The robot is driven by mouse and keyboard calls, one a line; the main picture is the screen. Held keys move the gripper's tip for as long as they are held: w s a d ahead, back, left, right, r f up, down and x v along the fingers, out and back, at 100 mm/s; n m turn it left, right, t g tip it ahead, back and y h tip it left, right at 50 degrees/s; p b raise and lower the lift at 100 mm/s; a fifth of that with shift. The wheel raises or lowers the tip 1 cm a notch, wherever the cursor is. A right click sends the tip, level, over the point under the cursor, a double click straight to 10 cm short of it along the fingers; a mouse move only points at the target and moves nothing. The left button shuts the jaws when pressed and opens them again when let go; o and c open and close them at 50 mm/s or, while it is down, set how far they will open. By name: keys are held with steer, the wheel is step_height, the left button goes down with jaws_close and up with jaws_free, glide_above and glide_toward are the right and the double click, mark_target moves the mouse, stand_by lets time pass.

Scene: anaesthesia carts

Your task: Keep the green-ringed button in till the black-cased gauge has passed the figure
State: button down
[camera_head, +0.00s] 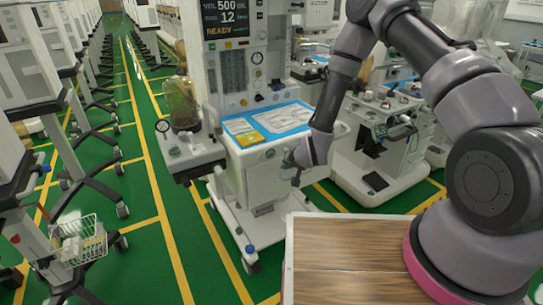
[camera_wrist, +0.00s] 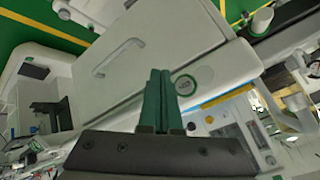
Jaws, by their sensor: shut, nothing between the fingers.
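The green-ringed button (camera_wrist: 185,84) is a small round button on the pale front panel of the anaesthesia cart in the wrist view. It also shows, very small, below the worktop in the head view (camera_head: 270,153). My gripper (camera_wrist: 160,72) has its green fingers closed together, empty, just left of the button in the wrist view; I cannot tell how far they are from the panel. In the head view my gripper (camera_head: 289,160) is to the right of the button. A black-cased gauge (camera_head: 162,126) with a white face stands on the cart's left side shelf. Its needle is too small to read.
The cart's display (camera_head: 228,18) shows 500, 12 and READY. Other dials (camera_head: 257,58) sit on its upright panel. Papers lie on the blue-edged worktop (camera_head: 268,122). A wooden-topped surface (camera_head: 345,260) is in front. More carts stand left and right.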

mark_target(272, 157)
steer(key=shift+w+a, duration=0.6)
steer(key=shift+w, duration=0.25)
steer(key=shift+w+a, duration=0.55)
steer(key=shift+w, duration=0.3)
steer(key=shift+w+a, duration=0.6)
steer(key=shift+w, duration=0.25)
steer(key=shift+w, duration=0.1)
steer(key=shift+w+a, duration=0.2)
steer(key=shift+w, duration=0.05)
steer(key=shift+w+a, duration=0.25)
steer(key=shift+w, duration=0.15)
stand_by(1.9)
steer(key=shift+s, duration=0.1)
stand_by(1.7)
steer(key=shift+s+d, duration=0.45)
steer(key=shift+s, duration=0.2)
steer(key=shift+s+d, duration=0.1)
